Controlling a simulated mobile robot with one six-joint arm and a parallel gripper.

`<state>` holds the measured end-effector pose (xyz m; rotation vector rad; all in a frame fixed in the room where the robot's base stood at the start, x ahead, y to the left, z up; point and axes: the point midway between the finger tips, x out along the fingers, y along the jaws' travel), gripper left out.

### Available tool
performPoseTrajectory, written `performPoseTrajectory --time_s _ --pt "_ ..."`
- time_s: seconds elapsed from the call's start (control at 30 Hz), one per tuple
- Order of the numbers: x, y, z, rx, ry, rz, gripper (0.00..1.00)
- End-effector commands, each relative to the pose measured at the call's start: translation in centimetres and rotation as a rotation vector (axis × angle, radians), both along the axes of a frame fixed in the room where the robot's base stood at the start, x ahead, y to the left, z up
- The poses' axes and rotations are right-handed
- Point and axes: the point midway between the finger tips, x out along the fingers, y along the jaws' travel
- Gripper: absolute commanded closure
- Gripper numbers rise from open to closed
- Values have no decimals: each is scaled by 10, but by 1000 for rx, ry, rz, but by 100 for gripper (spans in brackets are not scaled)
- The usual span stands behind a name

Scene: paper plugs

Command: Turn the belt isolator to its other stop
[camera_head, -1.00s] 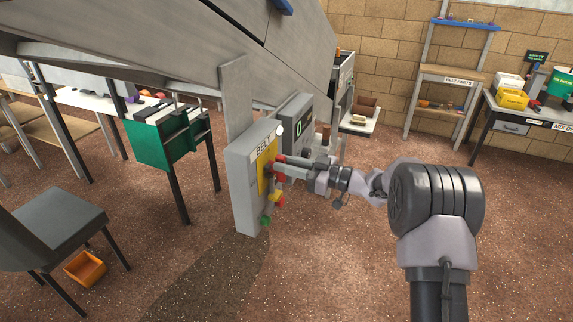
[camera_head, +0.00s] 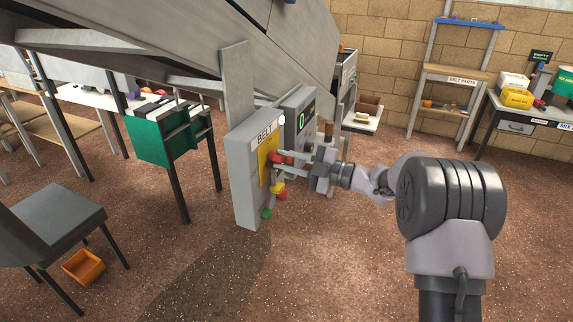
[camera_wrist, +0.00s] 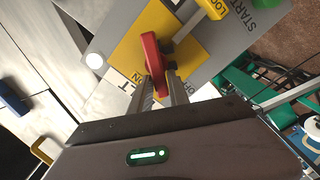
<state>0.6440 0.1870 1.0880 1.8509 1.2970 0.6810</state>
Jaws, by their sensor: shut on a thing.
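The belt isolator is a red handle (camera_head: 277,157) on a yellow plate (camera_head: 264,168). The plate is on the front of a grey box labelled BELT (camera_head: 243,175). In the wrist view the red handle (camera_wrist: 153,60) stands out from the yellow plate (camera_wrist: 130,50), with lettering beside it. My gripper (camera_head: 282,163) reaches the handle from the right in the head view. Its two fingers are shut on the handle, and the fingertips (camera_wrist: 162,82) show at its near end in the wrist view. The handle's exact angle against its stop marks is hard to tell.
Below the isolator, the box carries a yellow part (camera_head: 277,187) and a green button (camera_head: 266,213). A grey display unit (camera_head: 298,122) stands behind it, under the sloping conveyor (camera_head: 180,45). A chair (camera_head: 50,215) and an orange bin (camera_head: 84,267) are at left. The floor in front is open.

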Motion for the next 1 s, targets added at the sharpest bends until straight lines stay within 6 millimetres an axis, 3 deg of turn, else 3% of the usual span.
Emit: performPoseTrajectory --time_s 0.5,1.0 --pt "-4 1 -12 -148 -406 1 100" --pt "-4 1 -14 -209 -573 1 100"
